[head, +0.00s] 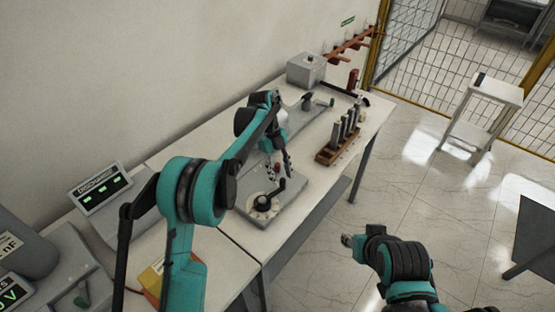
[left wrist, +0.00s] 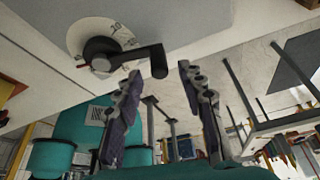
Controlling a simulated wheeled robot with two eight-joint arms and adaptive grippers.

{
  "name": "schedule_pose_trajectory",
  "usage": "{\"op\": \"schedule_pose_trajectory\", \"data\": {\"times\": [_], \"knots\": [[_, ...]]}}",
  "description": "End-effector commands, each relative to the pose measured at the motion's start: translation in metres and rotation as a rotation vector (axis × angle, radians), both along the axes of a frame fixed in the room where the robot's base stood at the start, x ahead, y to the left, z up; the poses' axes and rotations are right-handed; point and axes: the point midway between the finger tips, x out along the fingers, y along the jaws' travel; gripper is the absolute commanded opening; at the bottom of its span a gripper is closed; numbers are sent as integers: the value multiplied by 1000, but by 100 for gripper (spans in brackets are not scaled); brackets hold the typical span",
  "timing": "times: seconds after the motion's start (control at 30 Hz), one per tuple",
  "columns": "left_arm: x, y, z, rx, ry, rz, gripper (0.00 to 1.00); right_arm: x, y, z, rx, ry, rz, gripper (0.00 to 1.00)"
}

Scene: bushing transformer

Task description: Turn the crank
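The black crank (head: 264,203) sits on a round white dial on a grey panel, on the white bench. In the left wrist view the crank (left wrist: 102,55) has its arm pointing right, and its handle end lies just ahead of the gap between my fingertips. My left gripper (head: 278,170) is above and just behind the crank in the head view. In the left wrist view my left gripper (left wrist: 160,72) is open, with nothing held and no clear contact with the handle. My right gripper (head: 347,241) is off the bench at lower right, its fingers too small to judge.
A wooden rack (head: 326,157) with several dark upright pieces stands farther along the bench. A grey box (head: 306,69) is at the far end. A display unit (head: 98,187) stands at the left. The floor right of the bench is open near it.

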Motion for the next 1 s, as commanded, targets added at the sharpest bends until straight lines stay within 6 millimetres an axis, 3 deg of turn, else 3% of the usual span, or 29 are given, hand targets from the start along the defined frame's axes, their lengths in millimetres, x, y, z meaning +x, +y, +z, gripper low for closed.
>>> {"op": "schedule_pose_trajectory", "data": {"times": [0.2,0.4,0.6,1.0], "knots": [[15,12,46,1,1,0,40,0,0,0,0,0,0,40],[24,20,74,1,1,0,40,0,0,0,0,0,0,40],[26,22,83,0,0,-1,40,0,0,0,0,0,0,40],[26,22,83,0,0,-1,40,0,0,0,0,0,0,40]]}}
